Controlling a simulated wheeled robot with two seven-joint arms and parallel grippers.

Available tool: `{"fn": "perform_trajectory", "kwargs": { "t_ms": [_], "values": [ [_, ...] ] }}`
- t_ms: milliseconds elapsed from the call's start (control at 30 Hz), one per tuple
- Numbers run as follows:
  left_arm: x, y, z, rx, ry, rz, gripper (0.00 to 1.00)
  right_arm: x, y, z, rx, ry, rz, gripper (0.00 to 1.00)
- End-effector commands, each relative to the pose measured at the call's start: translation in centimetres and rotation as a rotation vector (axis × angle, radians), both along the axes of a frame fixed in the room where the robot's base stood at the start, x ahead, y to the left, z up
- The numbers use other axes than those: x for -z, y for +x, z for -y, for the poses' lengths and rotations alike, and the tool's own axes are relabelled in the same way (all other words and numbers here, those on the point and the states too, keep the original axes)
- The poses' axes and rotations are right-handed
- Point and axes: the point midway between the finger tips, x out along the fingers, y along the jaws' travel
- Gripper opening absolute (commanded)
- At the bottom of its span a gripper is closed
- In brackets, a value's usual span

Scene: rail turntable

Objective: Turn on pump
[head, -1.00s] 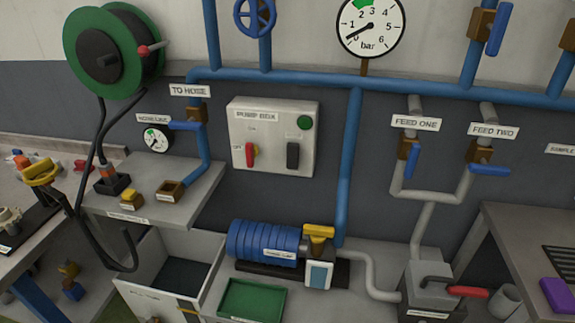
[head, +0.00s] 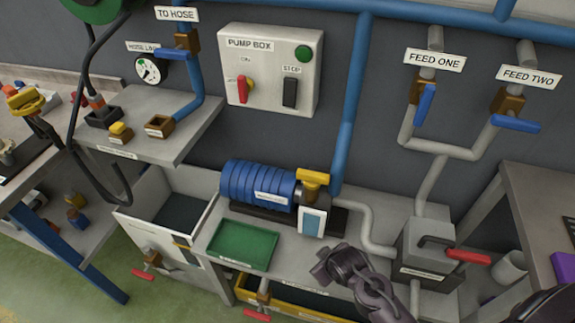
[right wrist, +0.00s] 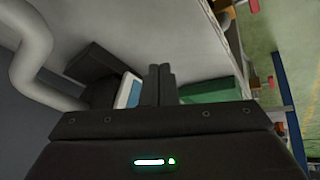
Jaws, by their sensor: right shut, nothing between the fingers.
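The pump box (head: 270,68) is a pale wall panel. The blue ribbed pump (head: 258,184) with a yellow-topped end (head: 313,181) stands on the bench below. My right gripper (head: 325,262) is in front of the bench, below the pump's right end, apart from the box. In the right wrist view its fingers (right wrist: 160,84) are together and empty. My left gripper is not seen.
A green tray (head: 243,245) lies on the bench left of my right gripper. A grey tank with a red-handled lever (head: 467,257) stands to the right. Blue valve handles sit under FEED ONE (head: 425,104) and FEED TWO (head: 515,124).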

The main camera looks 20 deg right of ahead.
Motion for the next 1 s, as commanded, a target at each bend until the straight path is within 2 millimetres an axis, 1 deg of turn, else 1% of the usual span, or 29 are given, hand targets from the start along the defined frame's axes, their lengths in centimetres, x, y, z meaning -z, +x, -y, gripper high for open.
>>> {"fn": "perform_trajectory", "kwargs": {
  "t_ms": [33,67,100,167,200,267,300,367,400,500,533,600,700,800,1000],
  "values": [
    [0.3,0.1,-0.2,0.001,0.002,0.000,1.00,-2.4,2.2,0.6,-0.056,-0.037,0.077,0.00],
    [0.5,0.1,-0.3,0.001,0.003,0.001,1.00,-3.8,3.3,0.8,-0.091,-0.061,0.119,0.00],
    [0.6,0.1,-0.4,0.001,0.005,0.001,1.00,-5.9,4.8,1.0,-0.140,-0.094,0.178,0.00],
    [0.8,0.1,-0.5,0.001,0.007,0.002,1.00,-9.3,6.8,1.3,-0.215,-0.153,0.270,0.00],
    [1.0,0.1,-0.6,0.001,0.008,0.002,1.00,-11.8,8.1,1.3,-0.268,-0.195,0.336,0.00],
    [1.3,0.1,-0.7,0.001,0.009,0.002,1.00,-15.6,9.6,1.2,-0.346,-0.264,0.430,0.00],
    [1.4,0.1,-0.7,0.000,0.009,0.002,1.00,-18.0,10.4,1.0,-0.397,-0.311,0.492,0.00],
    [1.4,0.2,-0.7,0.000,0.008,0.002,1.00,-21.3,12.2,1.1,-0.487,-0.404,0.596,0.00],
    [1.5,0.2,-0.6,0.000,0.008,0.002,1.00,-23.4,13.1,0.9,-0.541,-0.464,0.659,0.00],
    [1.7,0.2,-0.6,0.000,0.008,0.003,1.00,-28.1,14.5,0.4,-0.654,-0.600,0.798,0.00],
    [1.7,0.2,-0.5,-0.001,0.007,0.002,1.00,-29.2,14.8,0.3,-0.682,-0.635,0.831,0.00],
    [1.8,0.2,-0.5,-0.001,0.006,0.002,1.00,-31.3,15.1,-0.1,-0.732,-0.702,0.892,0.00],
    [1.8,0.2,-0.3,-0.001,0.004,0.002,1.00,-33.0,15.3,-0.5,-0.773,-0.758,0.939,0.00],
    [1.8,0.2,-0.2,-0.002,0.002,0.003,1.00,-33.5,15.3,-0.6,-0.784,-0.775,0.954,0.00],
    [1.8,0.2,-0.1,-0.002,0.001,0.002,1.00,-33.4,15.3,-0.6,-0.782,-0.772,0.952,0.00]
  ]
}}
